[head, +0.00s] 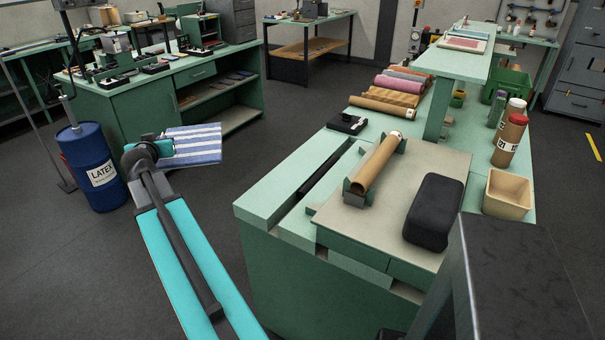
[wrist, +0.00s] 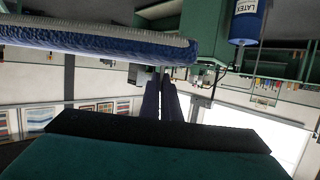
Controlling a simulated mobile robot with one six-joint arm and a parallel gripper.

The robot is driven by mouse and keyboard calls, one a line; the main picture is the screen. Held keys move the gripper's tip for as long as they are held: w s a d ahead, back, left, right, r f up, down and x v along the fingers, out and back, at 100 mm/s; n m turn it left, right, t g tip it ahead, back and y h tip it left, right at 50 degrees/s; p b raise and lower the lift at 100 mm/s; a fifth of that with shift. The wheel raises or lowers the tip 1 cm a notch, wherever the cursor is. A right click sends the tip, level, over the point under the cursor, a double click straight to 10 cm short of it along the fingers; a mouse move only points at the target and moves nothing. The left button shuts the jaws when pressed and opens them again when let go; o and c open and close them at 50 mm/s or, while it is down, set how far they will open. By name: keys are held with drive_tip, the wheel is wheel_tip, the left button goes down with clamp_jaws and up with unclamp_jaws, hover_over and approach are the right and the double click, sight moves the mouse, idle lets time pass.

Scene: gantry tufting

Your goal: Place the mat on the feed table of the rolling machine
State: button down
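The mat (head: 195,145), blue and white striped, is held in the air left of the rolling machine, over the floor. It also shows nearly edge-on across the top of the wrist view (wrist: 100,40). My gripper (head: 168,148) is at the mat's left edge in the head view and appears shut on it; the fingers (wrist: 162,72) meet the mat's edge in the wrist view. The rolling machine stands on the green bench, with a brown cardboard roll (head: 376,164) across it. Its beige feed table (head: 425,160) carries a black cushion-like block (head: 434,212) at the right.
A blue latex drum (head: 95,170) and a green workbench (head: 150,105) stand on the left. Rolled mats (head: 400,84) lie at the back of the machine bench. Bottles (head: 510,140) and a beige bin (head: 508,193) stand on its right. Floor between the benches is clear.

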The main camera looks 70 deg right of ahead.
drive_tip(key=s+d+f+m+g+b, duration=0.1)
drive_tip(key=s+d+m+g+b, duration=0.1)
drive_tip(key=s+d, duration=0.6)
drive_tip(key=s+d+f+m+g+h+b, duration=0.1)
drive_tip(key=s+d+m+g, duration=0.3)
drive_tip(key=s+d, duration=0.4)
drive_tip(key=s+d+f+m+g+b, duration=0.1)
drive_tip(key=s+d+m+g+b, duration=0.2)
drive_tip(key=s, duration=1.4)
drive_tip(key=d+g, duration=0.2)
drive_tip(key=d, duration=0.3)
drive_tip(key=shift+s+d+f+h, duration=0.3)
drive_tip(key=shift+s+d, duration=0.05)
drive_tip(key=shift+f, duration=0.1)
drive_tip(key=shift+f+p, duration=0.45)
drive_tip(key=shift+f, duration=2.6)
drive_tip(key=shift+f+p, duration=0.3)
drive_tip(key=shift+f, duration=1.55)
drive_tip(key=c, duration=2.5)
unclamp_jaws()
